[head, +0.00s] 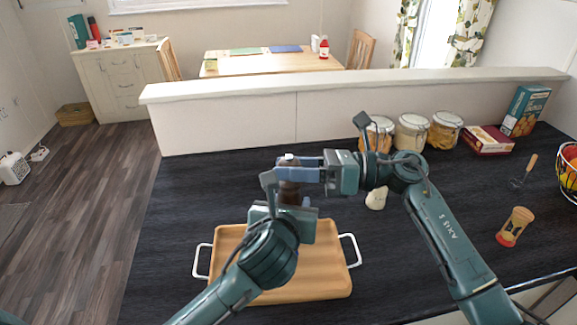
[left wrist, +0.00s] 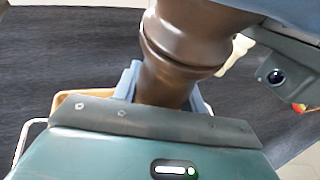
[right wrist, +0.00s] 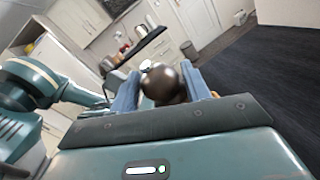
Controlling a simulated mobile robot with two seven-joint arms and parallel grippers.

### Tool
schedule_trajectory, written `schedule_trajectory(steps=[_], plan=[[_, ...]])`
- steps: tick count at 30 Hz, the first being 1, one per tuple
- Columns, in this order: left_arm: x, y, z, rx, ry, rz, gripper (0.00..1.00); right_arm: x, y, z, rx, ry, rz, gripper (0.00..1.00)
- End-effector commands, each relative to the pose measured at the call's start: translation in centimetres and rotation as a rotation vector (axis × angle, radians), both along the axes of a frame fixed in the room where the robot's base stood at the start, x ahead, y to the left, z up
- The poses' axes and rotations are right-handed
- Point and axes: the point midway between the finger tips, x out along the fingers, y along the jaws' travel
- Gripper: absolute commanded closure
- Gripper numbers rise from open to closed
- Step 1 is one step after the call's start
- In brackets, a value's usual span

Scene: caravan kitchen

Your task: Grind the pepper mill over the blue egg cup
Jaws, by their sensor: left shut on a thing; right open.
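The dark brown pepper mill (head: 289,192) stands roughly upright above the wooden tray. My left gripper (head: 289,206) is shut on its lower body, which fills the left wrist view (left wrist: 180,60). My right gripper (head: 282,168) reaches in from the right at the mill's top. Its blue fingers are open, one on each side of the round brown head (right wrist: 163,86), and I cannot tell whether they touch it. I cannot make out the blue egg cup in any view; my left arm and gripper cover part of the tray.
The wooden tray (head: 318,284) with white handles lies on the dark counter. A small cream object (head: 376,199) stands right of it. An hourglass-shaped object (head: 515,227), a whisk (head: 524,172), several jars (head: 411,133) and boxes (head: 490,140) are further right. A low wall (head: 230,120) closes the back.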

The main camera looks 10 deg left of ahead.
Motion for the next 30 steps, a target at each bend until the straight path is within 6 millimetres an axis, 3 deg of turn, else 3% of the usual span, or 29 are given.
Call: schedule_trajectory(steps=[11,22,30], plan=[[0.01,0.0,0.07,0.0,-0.002,0.0,0.8,-0.09,0.61,0.05,0.001,0.0,0.0,0.53],[0.02,0.0,0.07,0.0,-0.002,0.0,0.8,-0.09,0.57,0.04,0.001,0.0,0.0,0.83],[0.02,0.01,0.07,-0.001,-0.001,0.0,0.8,-0.05,0.53,-0.02,-0.003,-0.002,-0.031,0.85]])
